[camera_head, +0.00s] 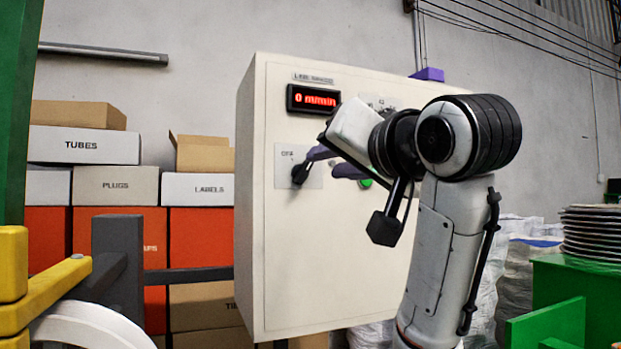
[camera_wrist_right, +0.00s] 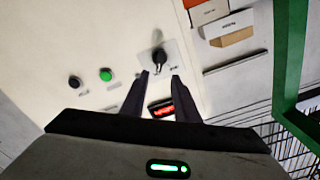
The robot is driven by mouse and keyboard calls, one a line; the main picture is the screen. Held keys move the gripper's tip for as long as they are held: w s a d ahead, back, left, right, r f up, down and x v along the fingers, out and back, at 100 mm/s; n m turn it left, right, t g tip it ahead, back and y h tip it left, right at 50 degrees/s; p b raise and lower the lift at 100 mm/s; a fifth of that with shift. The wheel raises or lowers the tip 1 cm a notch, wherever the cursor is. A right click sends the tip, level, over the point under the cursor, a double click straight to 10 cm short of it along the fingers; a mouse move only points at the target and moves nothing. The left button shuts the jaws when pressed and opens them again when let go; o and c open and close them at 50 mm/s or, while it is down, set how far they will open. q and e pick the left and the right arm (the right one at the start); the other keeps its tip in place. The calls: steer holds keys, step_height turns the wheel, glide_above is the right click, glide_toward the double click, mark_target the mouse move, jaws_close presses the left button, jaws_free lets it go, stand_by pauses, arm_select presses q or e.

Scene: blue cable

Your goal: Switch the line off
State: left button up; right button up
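A pale control cabinet (camera_head: 330,260) stands in the middle of the head view. Its display (camera_head: 313,99) reads a red 0 m/min. Below it, a black rotary switch (camera_head: 299,174) sits on a plate with an OFF label at its upper left. The switch also shows in the right wrist view (camera_wrist_right: 158,60). My right gripper (camera_head: 323,163) is open and empty, its dark fingers just right of the switch. In the wrist view the fingertips (camera_wrist_right: 161,75) are apart, with the switch beyond the gap. I cannot tell exactly which mark the switch points to. My left gripper is not in view.
A green button (camera_wrist_right: 106,74) and a black button (camera_wrist_right: 75,82) are on the panel beside the switch. A purple block (camera_head: 428,74) is on the cabinet top. Boxes (camera_head: 115,185) are stacked at left. A green stand (camera_head: 575,290) with stacked discs is at right.

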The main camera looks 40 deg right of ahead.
mark_target(307, 169)
steer(key=x, duration=0.4)
steer(key=p+x, duration=0.1)
steer(key=x, duration=0.2)
steer(key=shift+w+d+f, duration=0.15)
steer(key=shift+w+f, duration=0.05)
steer(key=shift+w, duration=0.2)
steer(key=shift+w+d, duration=0.1)
steer(key=shift+w, duration=0.25)
steer(key=shift+c, duration=0.3)
jaws_close()
